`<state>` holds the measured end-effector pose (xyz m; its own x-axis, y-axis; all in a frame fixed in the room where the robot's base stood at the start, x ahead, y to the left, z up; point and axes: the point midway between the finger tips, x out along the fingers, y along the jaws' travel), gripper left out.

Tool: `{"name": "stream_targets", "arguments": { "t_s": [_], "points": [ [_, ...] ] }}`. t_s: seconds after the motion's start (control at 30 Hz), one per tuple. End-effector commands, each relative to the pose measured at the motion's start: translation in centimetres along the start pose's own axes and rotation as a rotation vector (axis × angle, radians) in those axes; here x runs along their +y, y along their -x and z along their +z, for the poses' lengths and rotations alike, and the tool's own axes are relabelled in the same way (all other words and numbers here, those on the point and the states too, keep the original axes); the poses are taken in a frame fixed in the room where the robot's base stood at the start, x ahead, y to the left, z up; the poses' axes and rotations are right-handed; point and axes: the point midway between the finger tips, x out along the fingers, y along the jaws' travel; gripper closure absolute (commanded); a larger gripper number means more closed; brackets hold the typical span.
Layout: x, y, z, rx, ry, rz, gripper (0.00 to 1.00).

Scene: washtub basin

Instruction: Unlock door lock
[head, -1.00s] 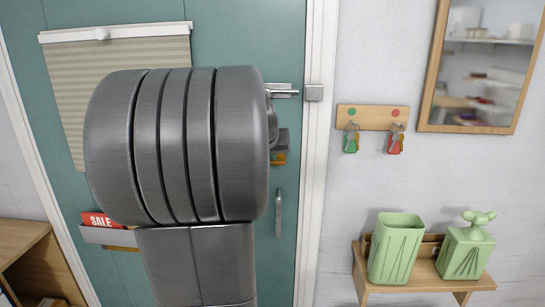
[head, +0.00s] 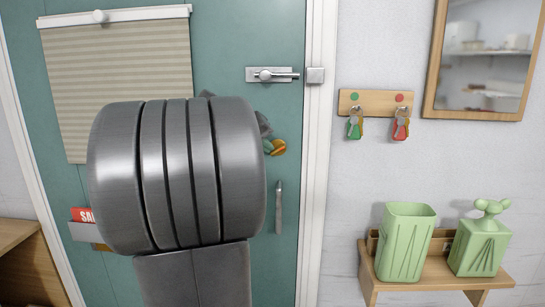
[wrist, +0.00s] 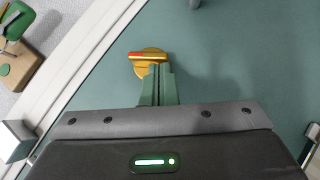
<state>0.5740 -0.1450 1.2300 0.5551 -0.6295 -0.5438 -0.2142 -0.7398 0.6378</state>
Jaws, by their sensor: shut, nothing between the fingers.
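The teal door (head: 225,30) has a gold round lock (head: 278,148) on its right side, partly hidden behind my arm in the head view. In the wrist view the gold lock (wrist: 150,58) shows a raised bar across it with a red mark. My gripper (wrist: 158,70) is shut and empty, with its green fingertips right at the lower edge of the lock. I cannot tell whether they touch it. A silver slide bolt (head: 270,75) sits higher on the door, beside a catch (head: 315,75) on the frame.
A door handle (head: 279,207) is below the lock. Right of the white frame (head: 313,180) are a key rack (head: 376,103) with green and red tagged keys, a mirror (head: 485,60), and a small shelf (head: 435,280) with green containers. A blind (head: 115,90) hangs on the door.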

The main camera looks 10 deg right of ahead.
Motion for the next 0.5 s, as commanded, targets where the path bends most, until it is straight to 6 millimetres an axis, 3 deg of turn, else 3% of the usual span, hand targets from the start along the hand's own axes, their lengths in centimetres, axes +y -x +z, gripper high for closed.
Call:
{"name": "stream_targets", "arguments": {
  "t_s": [0.03,0.5],
  "points": [
    [-0.9,-0.6,0.5,0.0,0.033,0.03,1.0],
    [-2.1,-1.2,1.2,0.0,0.346,0.345,1.0]
  ]
}}
